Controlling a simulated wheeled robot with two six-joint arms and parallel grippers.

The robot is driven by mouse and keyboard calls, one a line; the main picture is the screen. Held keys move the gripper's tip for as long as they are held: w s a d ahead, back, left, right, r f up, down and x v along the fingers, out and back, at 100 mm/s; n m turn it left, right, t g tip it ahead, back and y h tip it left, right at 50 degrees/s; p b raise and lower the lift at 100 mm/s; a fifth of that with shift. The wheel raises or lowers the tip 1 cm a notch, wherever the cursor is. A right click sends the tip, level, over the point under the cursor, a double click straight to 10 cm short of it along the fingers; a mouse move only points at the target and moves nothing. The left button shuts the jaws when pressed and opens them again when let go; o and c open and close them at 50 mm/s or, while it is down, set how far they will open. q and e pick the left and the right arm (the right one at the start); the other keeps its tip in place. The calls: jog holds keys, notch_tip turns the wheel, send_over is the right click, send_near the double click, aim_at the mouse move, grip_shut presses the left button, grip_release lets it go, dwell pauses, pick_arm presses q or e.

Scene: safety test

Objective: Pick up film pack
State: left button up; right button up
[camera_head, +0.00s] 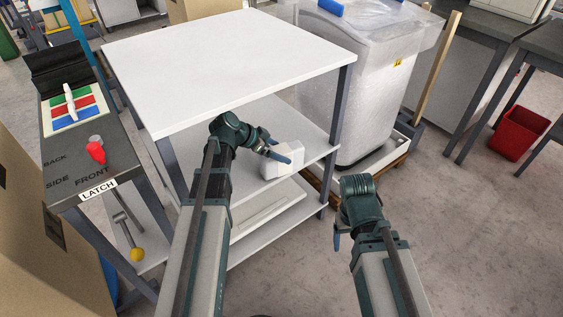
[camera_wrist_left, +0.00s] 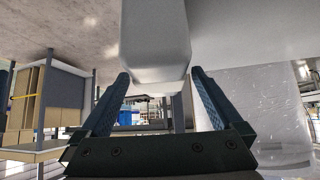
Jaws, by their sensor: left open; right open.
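The film pack, a white block-like pack (camera_head: 283,160), sits on the middle shelf (camera_head: 300,123) of the white shelf unit, near its front edge. My left gripper (camera_head: 277,153) is at the pack, reaching in under the top board. In the left wrist view the pack (camera_wrist_left: 155,40) fills the top middle. There my left gripper (camera_wrist_left: 160,76) is open, one finger on each side of the pack's near end; contact cannot be told. My right gripper (camera_head: 338,238) hangs low over the floor, away from the pack; its fingers are mostly hidden.
The shelf unit's top board (camera_head: 230,60) is close above my left forearm. A grey post (camera_head: 342,110) stands right of the pack. A film-wrapped bin (camera_head: 360,80) is behind it. A bench with a LATCH label (camera_head: 98,190) stands left.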

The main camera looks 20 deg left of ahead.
pick_arm(q)
jog(key=b+x, duration=0.3)
jog(key=x, duration=0.2)
grip_shut()
dwell(0.4)
